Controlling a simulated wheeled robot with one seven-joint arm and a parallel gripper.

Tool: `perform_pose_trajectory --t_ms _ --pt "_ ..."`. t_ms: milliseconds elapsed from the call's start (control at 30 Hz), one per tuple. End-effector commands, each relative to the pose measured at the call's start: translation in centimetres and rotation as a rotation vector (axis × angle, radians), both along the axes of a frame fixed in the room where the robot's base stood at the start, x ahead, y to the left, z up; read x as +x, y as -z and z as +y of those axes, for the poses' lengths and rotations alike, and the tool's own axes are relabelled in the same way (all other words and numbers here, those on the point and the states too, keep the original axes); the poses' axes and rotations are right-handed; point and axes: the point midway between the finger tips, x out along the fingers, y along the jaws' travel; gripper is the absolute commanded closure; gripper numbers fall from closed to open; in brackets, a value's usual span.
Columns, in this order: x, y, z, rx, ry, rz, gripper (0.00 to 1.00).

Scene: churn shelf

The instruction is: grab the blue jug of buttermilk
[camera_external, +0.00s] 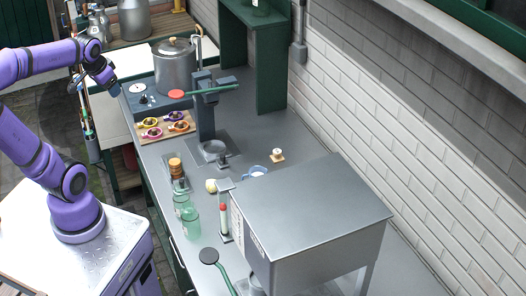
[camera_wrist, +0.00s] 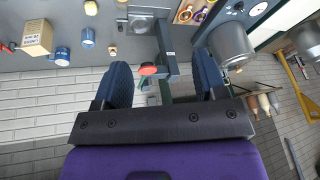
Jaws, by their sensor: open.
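In the external view a small blue vessel with pale contents (camera_external: 257,171) stands on the grey counter just behind the metal hood. It may be the buttermilk jug; I cannot read a label. In the wrist view two small blue containers, one (camera_wrist: 62,56) and another (camera_wrist: 88,38), stand on the counter at upper left; I cannot tell which, if either, is the jug. My gripper (camera_external: 114,90) is high at the upper left, far from the blue vessel. In the wrist view its dark blue fingers (camera_wrist: 163,80) are spread apart, with nothing held between them.
A large metal hood (camera_external: 310,210) hides part of the counter. A dark stand with a red disc (camera_external: 204,110), a metal pot (camera_external: 175,68), a tray of small cups (camera_external: 165,126) and green glass jars (camera_external: 187,215) crowd the counter. A brick wall (camera_external: 420,130) runs behind.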

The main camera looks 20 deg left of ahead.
Motion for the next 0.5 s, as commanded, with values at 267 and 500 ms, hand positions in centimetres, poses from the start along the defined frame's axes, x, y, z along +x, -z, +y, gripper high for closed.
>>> perform_pose_trajectory --t_ms 267,500 --pt "7.1 1.5 -5.3 0.128 0.402 0.070 0.35" --pt "12.4 4.5 -11.2 0.224 0.756 0.116 0.35"
